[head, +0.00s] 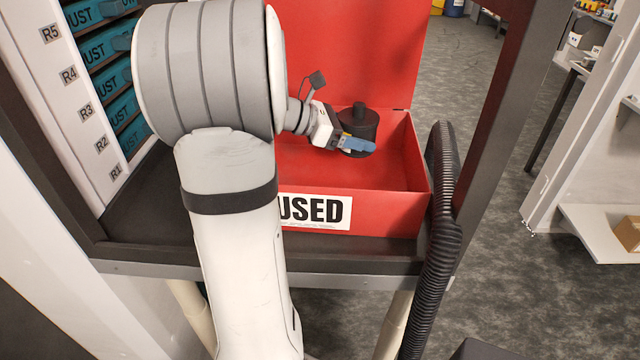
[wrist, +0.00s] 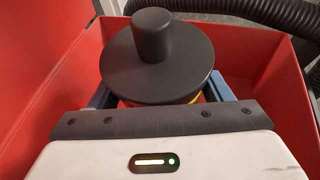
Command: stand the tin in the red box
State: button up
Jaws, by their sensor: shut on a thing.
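The tin (head: 359,124) has a dark round lid with a thick knob on top, and it is upright. In the wrist view the tin (wrist: 157,66) shows a yellow and red band under the lid. My gripper (head: 357,145) has blue fingers shut on the tin's sides, below the lid. The red box (head: 400,205) stands open on the dark shelf with a "USED" label on its front. The tin is over or within the box's inside, towards the back. I cannot tell whether its base touches the box floor. The red box (wrist: 45,60) surrounds it in the wrist view.
The box's raised lid (head: 350,45) stands behind it. A black ribbed hose (head: 440,220) hangs along the box's right side, by a dark post (head: 495,110). A rack of teal drawers (head: 115,75) is at the left. The box floor right of the tin looks free.

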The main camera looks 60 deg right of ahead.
aim_at(354, 184)
jog(key=f, duration=1)
jog(key=shift+s, duration=0.25)
jog(key=shift+f, duration=0.15)
jog(key=o, duration=1.2)
jog(key=shift+w+a+r, duration=0.15)
jog(key=shift+w+r, duration=0.1)
jog(key=v, duration=1.1)
jog(key=shift+w+a+b, duration=0.15)
jog(key=shift+w+b, duration=0.05)
jog(key=shift+b, duration=0.1)
